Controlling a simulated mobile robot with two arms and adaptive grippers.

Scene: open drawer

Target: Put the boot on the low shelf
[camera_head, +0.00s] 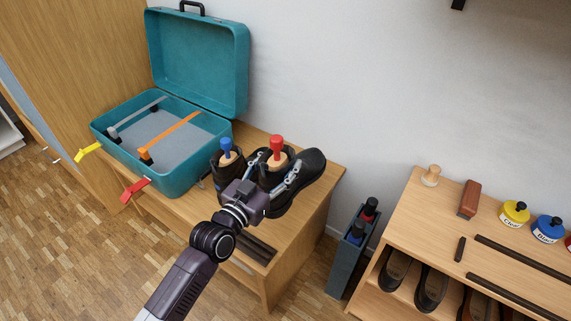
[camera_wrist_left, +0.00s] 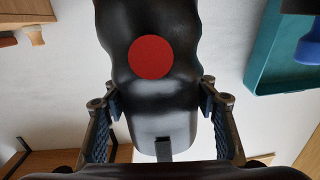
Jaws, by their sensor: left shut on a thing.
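A black boot (camera_head: 311,166) with a red-knobbed boot tree (camera_head: 277,146) in its top is at the right end of the wooden bench. My left gripper (camera_head: 272,174) is shut on this boot, one finger on each side. In the left wrist view the boot (camera_wrist_left: 155,115) fills the space between the pads, with the round red knob top (camera_wrist_left: 151,57) facing me. I cannot tell whether the boot touches the bench. A darker brown boot with a blue knob (camera_head: 226,146) stands just left. The shoe rack's low shelf (camera_head: 372,298) is at lower right, with shoes on it. My right gripper is not in view.
An open teal suitcase (camera_head: 195,178) sits on the bench (camera_head: 312,205), left of the boots. A grey bin with bottles (camera_head: 345,268) stands between bench and rack. The rack top (camera_head: 425,220) carries a brush (camera_head: 469,199) and polish jars (camera_head: 514,213).

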